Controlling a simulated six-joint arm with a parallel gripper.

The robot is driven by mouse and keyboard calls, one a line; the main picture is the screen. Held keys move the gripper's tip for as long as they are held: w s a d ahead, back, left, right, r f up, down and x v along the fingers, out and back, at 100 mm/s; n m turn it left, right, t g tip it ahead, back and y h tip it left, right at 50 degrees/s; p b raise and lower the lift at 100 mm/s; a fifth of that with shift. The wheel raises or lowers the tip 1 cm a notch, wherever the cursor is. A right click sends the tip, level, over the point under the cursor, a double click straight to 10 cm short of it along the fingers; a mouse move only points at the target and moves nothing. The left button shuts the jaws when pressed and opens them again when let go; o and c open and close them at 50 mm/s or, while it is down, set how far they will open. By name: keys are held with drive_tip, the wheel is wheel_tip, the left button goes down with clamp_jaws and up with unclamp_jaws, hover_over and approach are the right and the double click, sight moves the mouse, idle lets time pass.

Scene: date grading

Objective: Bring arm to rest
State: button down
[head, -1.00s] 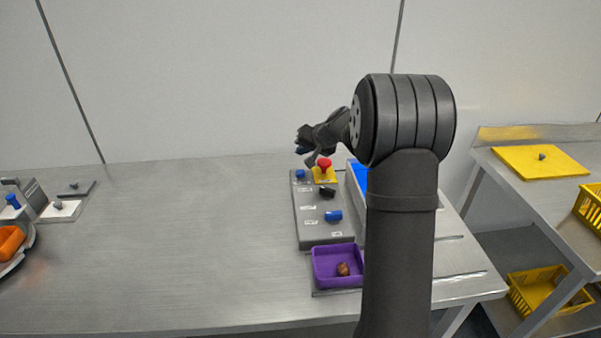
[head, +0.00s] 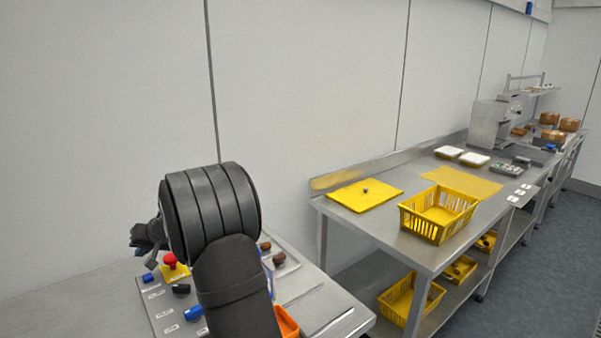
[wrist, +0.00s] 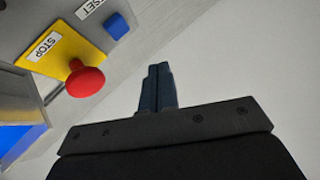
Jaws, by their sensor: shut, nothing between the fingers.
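My gripper (wrist: 158,72) is shut with nothing between its fingers in the wrist view. Its dark blue fingertips lie together against the pale wall. In the head view my arm stands at the lower left, and my gripper (head: 139,240) shows small, partly hidden behind the arm link. It is held above the control panel (head: 160,309), close to the red stop button (head: 170,260). In the wrist view the red stop button (wrist: 85,80) on its yellow plate and the blue reset button (wrist: 117,26) lie left of the fingers, apart from them.
A steel side table to the right holds a yellow board (head: 365,195), a yellow basket (head: 438,214) and white trays (head: 474,159). More yellow baskets (head: 410,299) sit on its lower shelf. Brown dates (head: 278,259) lie on a tray behind my arm. The wall behind is bare.

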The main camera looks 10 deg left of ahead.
wheel_tip(320, 180, up, 3)
drive_tip(key=shift+r, duration=0.2)
